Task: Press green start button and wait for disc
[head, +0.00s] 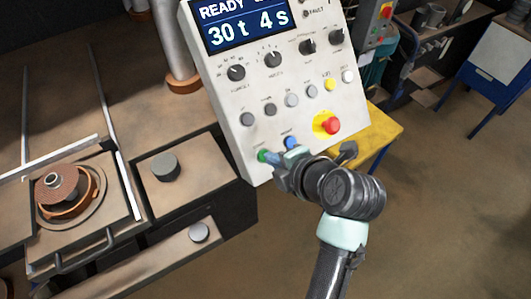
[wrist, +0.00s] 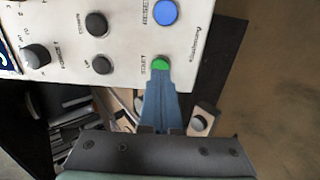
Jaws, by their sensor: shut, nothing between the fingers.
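The green start button (head: 263,156) is at the lower left corner of the white control panel (head: 235,120). In the wrist view the green button (wrist: 160,63) shows just past my fingertips. My gripper (head: 272,158) is shut and empty, its blue fingers (wrist: 161,95) pointing at the button. The tips overlap the button's lower edge in the wrist view; I cannot tell whether they touch it. The display (head: 245,25) reads READY and "30 t 4 s". A brown disc (head: 55,187) sits in the round fixture at the left.
A blue button (head: 291,143) is right beside the green one. A red emergency stop (head: 332,125) on a yellow plate, several knobs and other buttons fill the panel. A grey knob (head: 165,167) stands on the machine bed. Open floor lies at the right.

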